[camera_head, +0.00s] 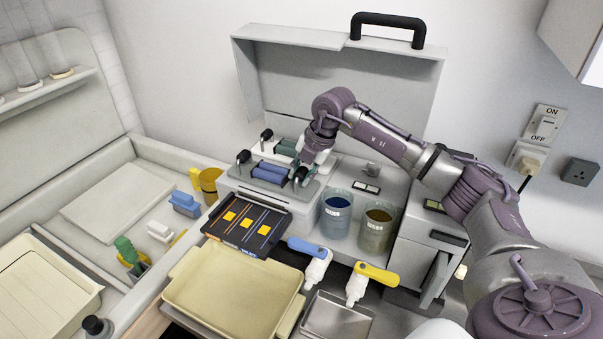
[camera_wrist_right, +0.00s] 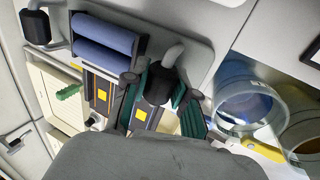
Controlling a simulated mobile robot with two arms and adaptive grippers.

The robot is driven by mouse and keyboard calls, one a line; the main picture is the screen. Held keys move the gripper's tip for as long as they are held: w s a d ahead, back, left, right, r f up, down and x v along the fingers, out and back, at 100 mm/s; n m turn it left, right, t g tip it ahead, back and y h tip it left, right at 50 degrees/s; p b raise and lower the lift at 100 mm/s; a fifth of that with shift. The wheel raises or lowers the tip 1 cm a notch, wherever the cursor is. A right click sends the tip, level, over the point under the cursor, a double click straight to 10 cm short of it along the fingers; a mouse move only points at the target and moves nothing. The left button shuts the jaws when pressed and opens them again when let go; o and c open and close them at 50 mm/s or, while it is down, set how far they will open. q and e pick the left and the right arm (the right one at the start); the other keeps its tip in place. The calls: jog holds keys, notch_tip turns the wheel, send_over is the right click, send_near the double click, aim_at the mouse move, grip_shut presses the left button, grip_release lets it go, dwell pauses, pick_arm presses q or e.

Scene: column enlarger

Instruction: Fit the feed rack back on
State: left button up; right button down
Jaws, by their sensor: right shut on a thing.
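The feed rack, a grey plate with blue rollers (camera_head: 270,172), lies over the front of the machine's top opening, with a black-tipped handle (camera_head: 243,157) at each end. My right gripper (camera_head: 308,172) is shut on its right-hand handle. In the right wrist view, the green finger pads of the right gripper (camera_wrist_right: 160,98) stand either side of that black handle grip (camera_wrist_right: 158,82), and the blue rollers (camera_wrist_right: 104,38) show beside it. A similar rack with dark green rollers (camera_head: 285,147) lies just behind. Whether the held rack touches its seat is hidden. My left gripper is out of view.
The machine's grey lid (camera_head: 340,85) stands open behind. A black tray with yellow squares (camera_head: 247,222) and a cream tray (camera_head: 232,290) lie in front. A blue-filled beaker (camera_head: 336,212) and a brown-filled beaker (camera_head: 375,228) stand close at right.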

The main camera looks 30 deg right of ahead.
jog(key=c, duration=0.8)
grip_release()
jog(key=shift+c, duration=0.2)
jog(key=shift+s+f, duration=0.1)
jog(key=shift+f, duration=0.05)
jog(key=v, duration=1.2)
